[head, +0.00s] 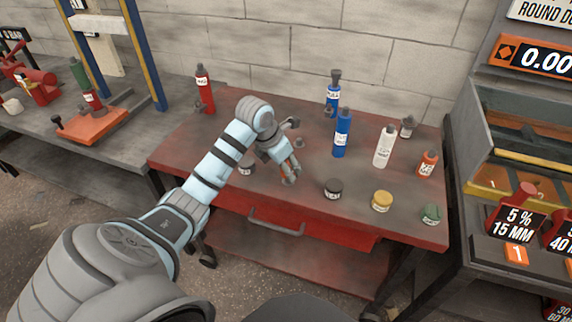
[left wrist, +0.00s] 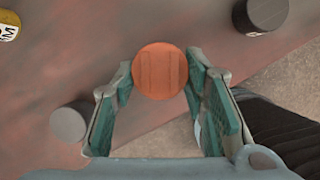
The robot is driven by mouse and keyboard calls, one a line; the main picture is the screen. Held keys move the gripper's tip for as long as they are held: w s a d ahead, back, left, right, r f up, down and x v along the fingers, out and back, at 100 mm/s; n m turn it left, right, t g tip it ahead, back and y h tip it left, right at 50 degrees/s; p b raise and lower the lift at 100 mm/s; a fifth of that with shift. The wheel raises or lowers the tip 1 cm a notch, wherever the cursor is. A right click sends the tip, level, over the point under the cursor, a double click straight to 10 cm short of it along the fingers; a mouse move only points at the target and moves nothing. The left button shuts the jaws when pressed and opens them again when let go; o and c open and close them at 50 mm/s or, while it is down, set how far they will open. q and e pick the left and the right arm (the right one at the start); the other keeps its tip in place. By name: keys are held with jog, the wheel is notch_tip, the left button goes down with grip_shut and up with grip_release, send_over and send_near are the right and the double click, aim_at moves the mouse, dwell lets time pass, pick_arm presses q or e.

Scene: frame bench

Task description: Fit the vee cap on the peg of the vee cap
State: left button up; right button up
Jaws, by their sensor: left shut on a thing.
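My left gripper (head: 290,176) is over the red cart top, near its front edge. In the left wrist view its two teal fingers (left wrist: 166,100) are on either side of a round orange piece (left wrist: 160,71) with faint darker bands on its face. The fingers are shut on this piece; I cannot read any mark that names it as the vee cap. In the head view the fingers largely hide it. A short grey cylinder (left wrist: 68,122) stands below and left of it in the left wrist view. I cannot tell which thing is the peg. My right gripper is not in view.
A black pot (head: 333,188), a yellow pot (head: 381,201) and a green pot (head: 431,214) stand along the front right. Blue (head: 342,133), white (head: 384,147) and orange (head: 427,163) bottles stand behind them. A red bottle (head: 205,90) stands back left.

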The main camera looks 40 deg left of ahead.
pick_arm(q)
jog(key=shift+f+b, duration=1.1)
jog(key=shift+f, duration=0.5)
jog(key=o, duration=1.3)
jog(key=shift+r, duration=0.15)
jog(key=v, duration=1.1)
jog(key=shift+s+r, duration=0.25)
jog(key=shift+r, duration=0.1)
